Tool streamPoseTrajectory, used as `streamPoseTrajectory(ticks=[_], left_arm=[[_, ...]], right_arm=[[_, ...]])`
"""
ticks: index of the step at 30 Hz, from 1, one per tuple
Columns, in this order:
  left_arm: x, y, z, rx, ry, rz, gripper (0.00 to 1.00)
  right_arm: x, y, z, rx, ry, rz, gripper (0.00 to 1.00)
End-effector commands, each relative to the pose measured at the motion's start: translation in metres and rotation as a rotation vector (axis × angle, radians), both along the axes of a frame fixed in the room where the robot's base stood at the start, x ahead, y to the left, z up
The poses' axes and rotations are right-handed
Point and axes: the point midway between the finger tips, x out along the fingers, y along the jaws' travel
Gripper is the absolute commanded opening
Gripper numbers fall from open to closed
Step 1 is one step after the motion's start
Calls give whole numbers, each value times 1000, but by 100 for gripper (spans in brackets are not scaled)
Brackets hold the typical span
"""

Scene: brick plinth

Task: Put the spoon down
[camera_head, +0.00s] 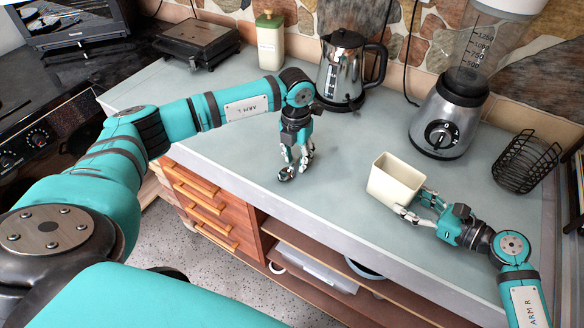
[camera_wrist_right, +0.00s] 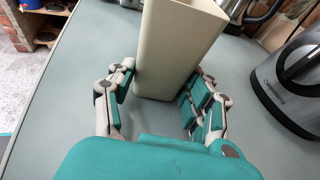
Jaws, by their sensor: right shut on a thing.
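I cannot make out a spoon in either view. My left gripper (camera_head: 295,170) points straight down at the bare counter in the middle of the head view. Its fingertips are at or just above the surface, and I cannot tell whether anything thin is between them. My right gripper (camera_head: 418,203) is shut on a cream, square, open-topped container (camera_head: 394,180), with fingers on both sides of its lower part. The container (camera_wrist_right: 175,45) fills the top middle of the right wrist view and its inside shows no contents in the head view.
The grey-green counter (camera_head: 235,140) is clear around my left gripper. A steel kettle (camera_head: 341,72), a green-lidded canister (camera_head: 270,42) and a black grill (camera_head: 197,40) stand at the back. A blender (camera_head: 448,118) and black wire basket (camera_head: 526,162) stand to the right. The counter's front edge is close.

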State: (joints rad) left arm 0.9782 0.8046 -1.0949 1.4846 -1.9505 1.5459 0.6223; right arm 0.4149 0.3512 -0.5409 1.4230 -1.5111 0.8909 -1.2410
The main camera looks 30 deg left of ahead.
Motion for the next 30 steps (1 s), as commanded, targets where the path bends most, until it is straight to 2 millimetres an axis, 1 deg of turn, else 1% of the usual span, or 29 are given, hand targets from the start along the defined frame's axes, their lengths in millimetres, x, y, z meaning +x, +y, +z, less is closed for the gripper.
streamPoseTrajectory(ticks=[1,6,9,20,23,26,30], left_arm=[[0,0,0,0,0,0,33],[0,0,0,0,0,0,11],[0,0,0,0,0,0,0],[0,0,1,0,0,0,0],[0,0,4,0,-1,0,0],[1,0,17,-1,-3,0,0],[1,0,45,0,-5,0,0]], right_arm=[[0,0,-1,-1,0,0,34],[0,0,-1,-1,0,0,34],[0,0,-1,-1,0,0,34],[0,0,-1,-1,0,0,33],[0,0,-1,-1,0,0,33],[0,0,-1,-1,0,0,33],[0,0,-1,-1,0,0,33]])
